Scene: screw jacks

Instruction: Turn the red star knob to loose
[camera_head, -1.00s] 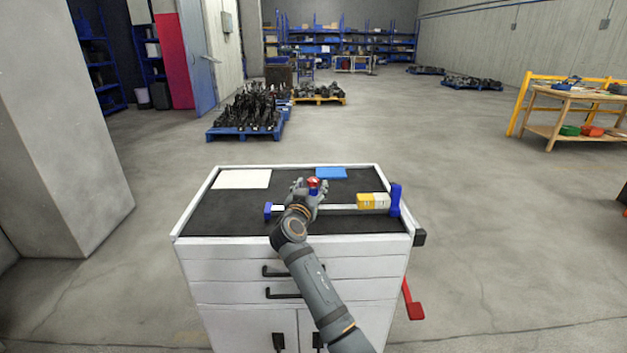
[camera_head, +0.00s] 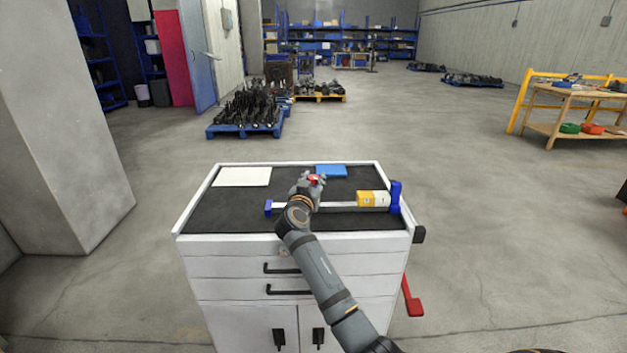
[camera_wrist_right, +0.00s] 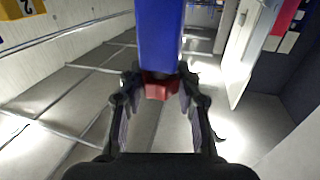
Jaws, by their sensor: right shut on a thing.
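The red star knob (camera_head: 315,179) shows at the tip of my right gripper (camera_head: 311,181), above the middle of the bench top. In the right wrist view the red knob (camera_wrist_right: 160,86) sits at the end of a blue body (camera_wrist_right: 160,35). The fingers of my right gripper (camera_wrist_right: 158,92) stand one on each side of the knob, shut on it. A pale bar (camera_head: 340,207) runs behind my right wrist, with a blue end piece (camera_head: 396,197) at the right and a smaller blue end (camera_head: 268,208) at the left. My left gripper is out of view.
The bar lies over the dark top of a white drawer cabinet (camera_head: 240,244). A yellow and white block (camera_head: 373,198) stands by its right end. A white sheet (camera_head: 243,177) and a blue sheet (camera_head: 331,171) lie at the back.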

